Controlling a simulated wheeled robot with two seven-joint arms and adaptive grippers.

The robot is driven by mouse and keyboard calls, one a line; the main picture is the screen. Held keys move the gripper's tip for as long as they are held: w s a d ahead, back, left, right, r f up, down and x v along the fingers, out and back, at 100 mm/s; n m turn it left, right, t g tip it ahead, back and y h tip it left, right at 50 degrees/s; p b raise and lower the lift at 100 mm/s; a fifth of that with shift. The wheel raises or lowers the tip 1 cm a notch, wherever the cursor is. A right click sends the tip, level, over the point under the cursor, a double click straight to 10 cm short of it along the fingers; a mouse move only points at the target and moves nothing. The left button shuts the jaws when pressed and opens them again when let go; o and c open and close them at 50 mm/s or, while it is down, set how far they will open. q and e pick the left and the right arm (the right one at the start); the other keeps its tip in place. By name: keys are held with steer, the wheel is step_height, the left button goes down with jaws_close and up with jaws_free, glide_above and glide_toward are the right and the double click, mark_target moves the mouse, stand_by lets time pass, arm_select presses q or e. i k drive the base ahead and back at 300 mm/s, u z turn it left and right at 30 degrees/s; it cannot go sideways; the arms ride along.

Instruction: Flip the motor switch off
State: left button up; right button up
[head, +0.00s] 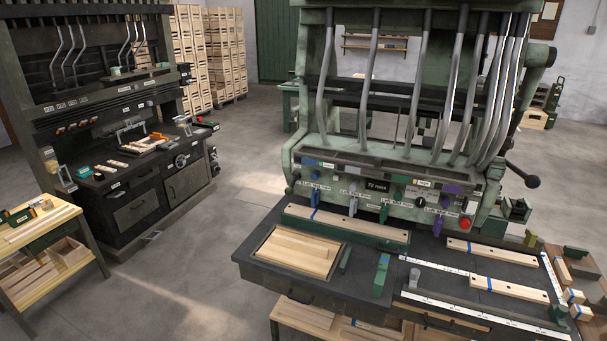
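The green machine (345,160) stands at the right with a control panel (375,187) across its front. The panel carries several small labels, coloured tabs, a dark plate (377,185), a red round button (464,222) at its right end and a small dark knob (421,199). The labels are too small to read, so I cannot tell which control is the motor switch or how it is set. A black-knobbed lever (531,180) sticks out at the machine's right. Neither of my grippers shows in the head view.
The machine's dark worktable (262,270) holds wooden slats (345,224), green blocks (381,275) and white rulers. A dark machine (100,130) stands at the left, with a wooden workbench (38,230) before it. Crates are stacked behind. The floor (200,270) between is clear.

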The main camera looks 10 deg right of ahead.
mark_target(472, 207)
steer(key=u, duration=0.1)
steer(key=k, duration=0.4)
steer(key=u, duration=0.95)
steer(key=i, duration=1.6)
steer(key=z, duration=0.7)
steer(key=i, duration=0.9)
steer(key=z, duration=1.55)
steer(key=i, duration=0.55)
steer(key=z, duration=0.45)
